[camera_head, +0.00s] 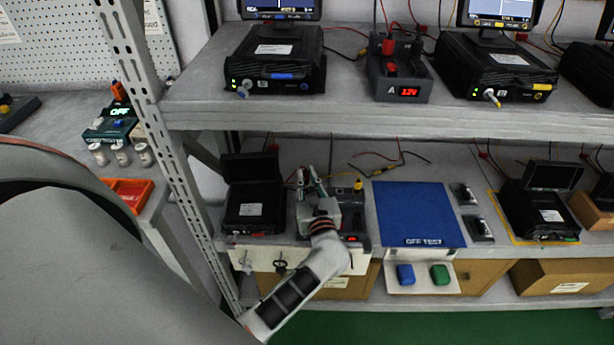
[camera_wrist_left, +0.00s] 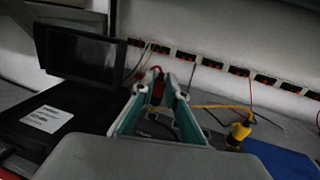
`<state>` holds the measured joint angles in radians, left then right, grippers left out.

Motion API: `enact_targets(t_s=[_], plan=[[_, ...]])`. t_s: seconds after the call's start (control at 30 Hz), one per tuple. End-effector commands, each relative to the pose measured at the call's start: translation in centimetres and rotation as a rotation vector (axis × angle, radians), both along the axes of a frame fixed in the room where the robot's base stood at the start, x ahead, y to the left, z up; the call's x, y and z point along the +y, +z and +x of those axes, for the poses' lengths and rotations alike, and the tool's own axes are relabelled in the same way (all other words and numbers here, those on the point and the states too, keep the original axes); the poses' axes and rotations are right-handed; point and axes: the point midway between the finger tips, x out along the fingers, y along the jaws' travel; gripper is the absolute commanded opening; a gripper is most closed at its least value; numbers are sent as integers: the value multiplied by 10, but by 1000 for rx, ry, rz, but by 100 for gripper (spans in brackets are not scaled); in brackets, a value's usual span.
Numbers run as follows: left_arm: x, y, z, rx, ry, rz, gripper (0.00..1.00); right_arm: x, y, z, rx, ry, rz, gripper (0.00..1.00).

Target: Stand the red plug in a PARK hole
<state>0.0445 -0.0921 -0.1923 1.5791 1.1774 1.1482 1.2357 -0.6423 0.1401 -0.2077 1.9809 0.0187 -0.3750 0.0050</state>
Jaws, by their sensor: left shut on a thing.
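My left gripper (camera_head: 309,174) is over the lower shelf, between the black tester with an open lid (camera_head: 256,208) and the grey supply unit with a red display (camera_head: 355,222). In the left wrist view its teal fingers (camera_wrist_left: 160,88) point away and are shut on the red plug (camera_wrist_left: 157,78), which shows as a small red piece at the fingertips. A red lead rises behind it. A yellow plug (camera_head: 358,186) stands on the supply unit, and shows right of the fingers in the wrist view (camera_wrist_left: 239,131). I cannot make out any PARK label or hole. My right gripper is not in view.
A blue OFF TEST mat (camera_head: 420,212) lies clear to the right. The upper shelf edge (camera_head: 400,122) runs above my gripper, and a perforated rack post (camera_head: 170,150) stands left. A white panel (camera_head: 265,258) hangs at the lower shelf's front. Loose leads cross the shelf behind.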

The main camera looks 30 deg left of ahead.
Motion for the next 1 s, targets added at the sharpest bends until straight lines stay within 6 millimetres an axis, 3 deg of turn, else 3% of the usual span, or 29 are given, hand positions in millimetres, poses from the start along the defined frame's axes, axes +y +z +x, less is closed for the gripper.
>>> enact_targets(t_s=[1.0], plan=[[0,-2,0,0,0,0,0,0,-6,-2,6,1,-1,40]])
